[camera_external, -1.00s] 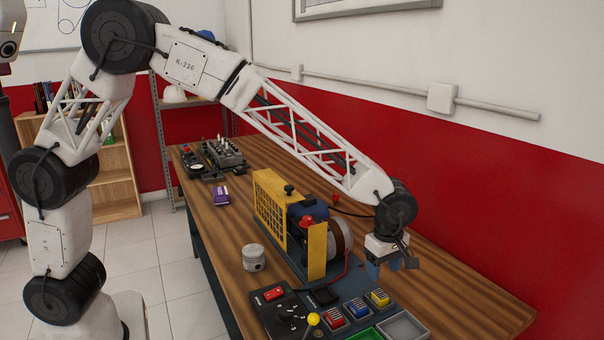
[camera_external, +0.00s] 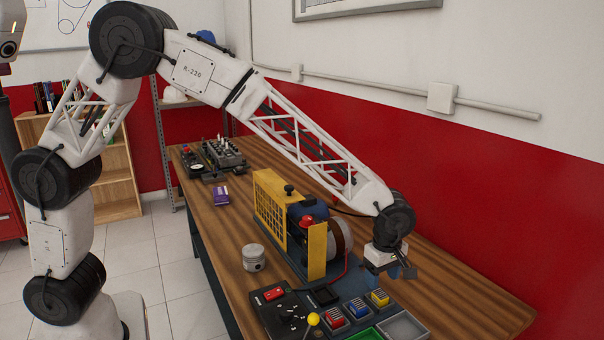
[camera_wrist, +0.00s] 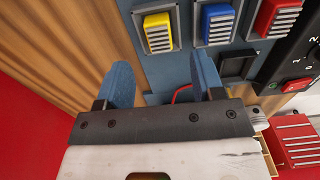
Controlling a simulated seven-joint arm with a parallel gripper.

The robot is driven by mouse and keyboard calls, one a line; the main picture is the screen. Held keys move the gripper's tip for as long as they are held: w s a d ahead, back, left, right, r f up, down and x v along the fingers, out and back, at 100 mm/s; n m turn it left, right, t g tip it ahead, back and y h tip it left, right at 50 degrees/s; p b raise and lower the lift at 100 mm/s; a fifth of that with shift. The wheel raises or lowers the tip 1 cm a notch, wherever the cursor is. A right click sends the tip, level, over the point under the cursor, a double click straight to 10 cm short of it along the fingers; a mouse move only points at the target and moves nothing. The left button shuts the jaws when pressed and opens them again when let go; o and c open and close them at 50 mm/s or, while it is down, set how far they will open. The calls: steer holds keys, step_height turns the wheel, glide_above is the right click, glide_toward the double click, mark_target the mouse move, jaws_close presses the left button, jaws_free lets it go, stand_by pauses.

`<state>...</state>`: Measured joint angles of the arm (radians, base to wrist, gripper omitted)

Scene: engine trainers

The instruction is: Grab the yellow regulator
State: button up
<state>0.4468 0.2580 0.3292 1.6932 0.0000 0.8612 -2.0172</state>
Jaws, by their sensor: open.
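The yellow regulator (camera_external: 379,298) is a small yellow block with a pale ribbed face. It sits in a slot on the dark trainer base, at the end of a row with a blue and a red one. In the wrist view the yellow regulator (camera_wrist: 158,32) is at the top, beyond my fingertips and between their lines. My gripper (camera_external: 388,268) hangs above the base, behind the regulator in the external view. In the wrist view my gripper (camera_wrist: 163,80) shows two blue fingers spread apart with nothing between them.
The blue regulator (camera_external: 357,307) and red regulator (camera_external: 333,317) stand close beside it. A green tray (camera_external: 366,335) and grey tray (camera_external: 404,326) lie in front. A yellow-knobbed lever (camera_external: 313,319) stands at the left. The engine with its yellow guard (camera_external: 317,251) is behind. Bare wooden table (camera_external: 470,300) lies to the right.

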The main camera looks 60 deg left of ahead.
mark_target(380, 293)
steer(key=shift+f, duration=2.6)
steer(key=c, duration=1)
steer(key=shift+r, duration=0.2)
steer(key=shift+d+r, duration=0.1)
steer(key=shift+r, duration=0.4)
steer(key=shift+s+a+r, duration=0.1)
steer(key=shift+s+r, duration=0.05)
steer(key=shift+r, duration=0.45)
steer(key=shift+s+a+r, duration=0.1)
steer(key=shift+r, duration=0.45)
steer(key=s+a, duration=0.2)
steer(key=s, duration=0.2)
steer(key=s+a+r, duration=0.1)
steer(key=s+a, duration=0.1)
steer(key=s, duration=0.3)
steer(key=s+a, duration=0.2)
steer(key=s, duration=0.3)
steer(key=shift+a+r, duration=0.2)
steer(key=shift+a, duration=0.05)
